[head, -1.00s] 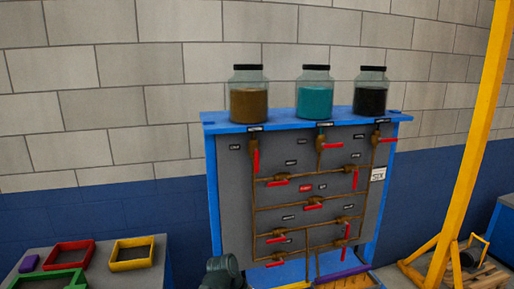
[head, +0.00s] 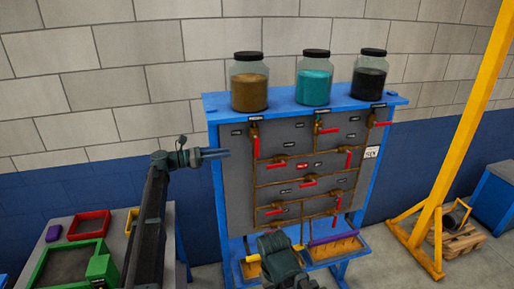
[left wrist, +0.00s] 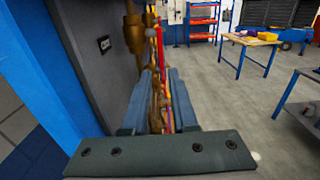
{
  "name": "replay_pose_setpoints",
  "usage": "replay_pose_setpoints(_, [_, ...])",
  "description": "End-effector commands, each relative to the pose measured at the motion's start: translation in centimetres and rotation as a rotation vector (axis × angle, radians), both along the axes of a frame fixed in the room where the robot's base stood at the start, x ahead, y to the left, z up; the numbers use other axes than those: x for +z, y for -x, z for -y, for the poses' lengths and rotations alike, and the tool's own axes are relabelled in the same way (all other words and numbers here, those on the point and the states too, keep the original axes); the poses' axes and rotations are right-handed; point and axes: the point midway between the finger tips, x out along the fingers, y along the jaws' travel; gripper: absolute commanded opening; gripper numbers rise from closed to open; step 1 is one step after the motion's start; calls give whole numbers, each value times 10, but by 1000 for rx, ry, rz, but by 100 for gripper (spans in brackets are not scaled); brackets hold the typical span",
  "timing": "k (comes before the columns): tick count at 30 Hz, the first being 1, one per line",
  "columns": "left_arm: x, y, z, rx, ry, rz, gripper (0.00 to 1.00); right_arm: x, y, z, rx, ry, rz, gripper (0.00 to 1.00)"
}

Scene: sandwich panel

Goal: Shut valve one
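The grey valve panel (head: 236,190) in its blue frame carries brass pipes and several valves with red handles. The top-left valve's handle (head: 256,148) hangs down along its pipe; the top-middle handle (head: 328,131) lies across its pipe. The labels are too small to read, so I cannot tell which valve is number one. My left gripper (head: 222,153) points right, beside the panel's left edge. In the left wrist view its fingers (left wrist: 161,100) are apart, with pipes and a red handle (left wrist: 160,32) seen ahead between them. A dark part of my other arm shows at the bottom centre; its fingers are unclear.
Jars of brown (head: 250,92), teal (head: 314,88) and black (head: 369,84) contents stand on the panel's top. A table at the left holds coloured trays (head: 89,225). A yellow post (head: 458,130) stands at the right. A trough (head: 335,248) juts out below the panel.

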Motion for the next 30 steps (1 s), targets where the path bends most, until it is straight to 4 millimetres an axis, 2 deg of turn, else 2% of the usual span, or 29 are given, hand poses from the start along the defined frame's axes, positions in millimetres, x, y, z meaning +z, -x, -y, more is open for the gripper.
replay_pose_setpoints(12, [0, -21, 79, -4, -2, 1, 26, 0, 0, 0, 0, 0, 0, 50])
replay_pose_setpoints(18, [0, -29, 109, -4, -2, 1, 26, 0, 0, 0, 0, 0, 0, 50])
replay_pose_setpoints(24, [0, -33, 124, -2, -2, 1, 26, 0, 0, 0, 0, 0, 0, 50])
replay_pose_setpoints(30, [0, -34, 128, -2, -2, 1, 26, 0, 0, 0, 0, 0, 0, 50])
